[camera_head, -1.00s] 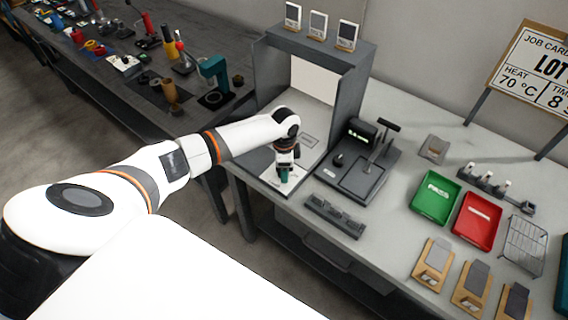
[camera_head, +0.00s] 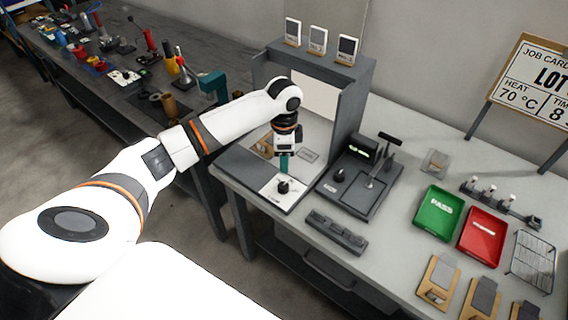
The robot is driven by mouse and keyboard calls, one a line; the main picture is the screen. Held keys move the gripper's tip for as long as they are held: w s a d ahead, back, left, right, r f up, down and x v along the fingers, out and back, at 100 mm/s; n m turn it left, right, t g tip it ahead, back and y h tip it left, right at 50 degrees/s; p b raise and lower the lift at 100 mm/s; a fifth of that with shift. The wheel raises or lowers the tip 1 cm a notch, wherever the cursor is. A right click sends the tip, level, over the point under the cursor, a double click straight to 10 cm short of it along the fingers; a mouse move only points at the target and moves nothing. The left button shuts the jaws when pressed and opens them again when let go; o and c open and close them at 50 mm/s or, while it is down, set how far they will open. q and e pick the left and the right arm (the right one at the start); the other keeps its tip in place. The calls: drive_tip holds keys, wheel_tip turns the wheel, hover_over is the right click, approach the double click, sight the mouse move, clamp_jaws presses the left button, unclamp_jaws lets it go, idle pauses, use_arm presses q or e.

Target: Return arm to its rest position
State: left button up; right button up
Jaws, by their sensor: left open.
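My left arm reaches in from the left, and its gripper (camera_head: 284,163) points down in front of the grey booth (camera_head: 350,105). The teal fingertips are open and appear empty. They are above a small dark knob-like piece (camera_head: 283,187) on a white plate (camera_head: 270,186) at the booth's front, with a visible gap between them. My right gripper is not in view.
Right of the booth stands a dark press-like device (camera_head: 362,185). A dark slotted block (camera_head: 336,232) lies at the bench's front edge. A green tray (camera_head: 437,216) and a red tray (camera_head: 482,238) are farther right. A second bench (camera_head: 130,85) with tools runs behind at left.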

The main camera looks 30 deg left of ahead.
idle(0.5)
use_arm(q)
drive_tip(key=s+d+f+n+t+h, duration=0.1)
drive_tip(key=s+d+f, duration=0.3)
drive_tip(key=s+d, duration=0.25)
drive_tip(key=s+d+f+h, duration=0.1)
drive_tip(key=s+d+f, duration=0.45)
drive_tip(key=d, duration=0.25)
drive_tip(key=s+a+r+n+t+y, duration=0.15)
drive_tip(key=s+n, duration=0.25)
drive_tip(key=s, duration=0.4)
drive_tip(key=s+a+r+n+t, duration=0.1)
drive_tip(key=s+r+n, duration=0.25)
drive_tip(key=s, duration=0.35)
wheel_tip(320, 180, down, 28)
drive_tip(key=s+g, duration=0.1)
drive_tip(key=s, duration=0.1)
drive_tip(key=s+a+f+g, duration=0.1)
drive_tip(key=s+a+f, duration=0.2)
drive_tip(key=s+f, duration=1.3)
drive_tip(key=shift+a+b, duration=0.15)
drive_tip(key=shift+b, duration=0.25)
